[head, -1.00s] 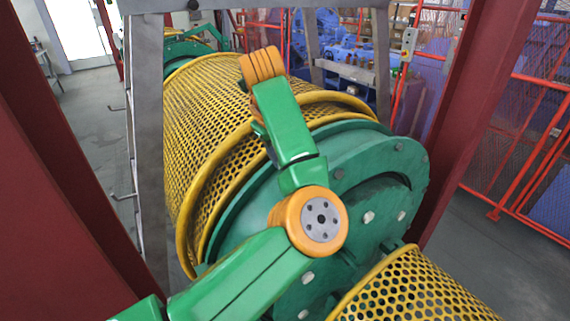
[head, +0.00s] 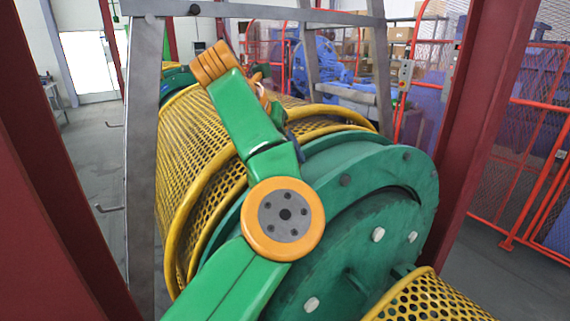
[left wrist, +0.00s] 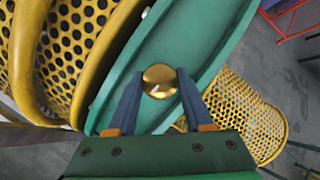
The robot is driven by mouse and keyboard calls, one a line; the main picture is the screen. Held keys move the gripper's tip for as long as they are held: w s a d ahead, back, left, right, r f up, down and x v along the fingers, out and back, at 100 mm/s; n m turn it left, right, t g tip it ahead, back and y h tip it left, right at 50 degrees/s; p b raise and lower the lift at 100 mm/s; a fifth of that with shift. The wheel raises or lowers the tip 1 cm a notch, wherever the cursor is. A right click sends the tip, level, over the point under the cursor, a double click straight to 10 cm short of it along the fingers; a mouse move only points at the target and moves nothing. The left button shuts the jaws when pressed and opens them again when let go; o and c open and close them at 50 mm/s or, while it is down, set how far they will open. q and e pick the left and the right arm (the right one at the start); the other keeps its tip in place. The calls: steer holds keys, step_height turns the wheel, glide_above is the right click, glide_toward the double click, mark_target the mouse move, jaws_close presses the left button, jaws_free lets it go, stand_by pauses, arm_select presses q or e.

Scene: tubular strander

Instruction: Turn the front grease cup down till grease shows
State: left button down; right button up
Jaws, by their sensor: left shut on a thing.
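The front grease cup is a round brass cap (left wrist: 160,80) on the green rim (left wrist: 195,50) of the strander's drum, seen in the left wrist view. My left gripper (left wrist: 160,88) has its two blue fingers shut on the cup, one on each side. No grease can be made out around it. In the head view my green and orange left arm reaches over the green end disc (head: 350,235). It hides the cup and most of the gripper there. My right gripper is in neither view.
Yellow perforated guards (head: 205,135) lie beside the disc, and another (head: 430,300) is at lower right. Dark red posts (head: 470,120) stand on both sides, with a grey frame (head: 140,150) at left. An orange-red fence (head: 530,150) stands at right.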

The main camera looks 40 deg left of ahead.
arm_select(q)
steer(key=m+h+b, duration=0.1)
steer(key=m, duration=0.4)
steer(key=shift+a+f, duration=0.1)
steer(key=shift+m+h+b, duration=0.35)
steer(key=shift+m+h, duration=0.15)
steer(key=shift+m, duration=0.5)
steer(key=m, duration=0.2)
steer(key=shift+m+h, duration=0.4)
steer(key=shift+m+g+h+p, duration=0.3)
steer(key=shift+m+p, duration=0.1)
steer(key=shift+m, duration=0.6)
steer(key=m, duration=0.1)
steer(key=m+p, duration=0.1)
steer(key=shift+r+m+g+h, duration=0.2)
steer(key=shift+m+g+h, duration=0.1)
steer(key=shift+m, duration=0.1)
steer(key=m+p, duration=0.2)
steer(key=m, duration=0.1)
steer(key=shift+g+h, duration=0.3)
steer(key=shift+g, duration=0.1)
steer(key=shift+w+m+g+p, duration=0.1)
steer(key=shift+m+g+p, duration=0.2)
steer(key=shift+m+p, duration=0.8)
steer(key=shift+f+m, duration=0.1)
steer(key=shift+m, duration=0.3)
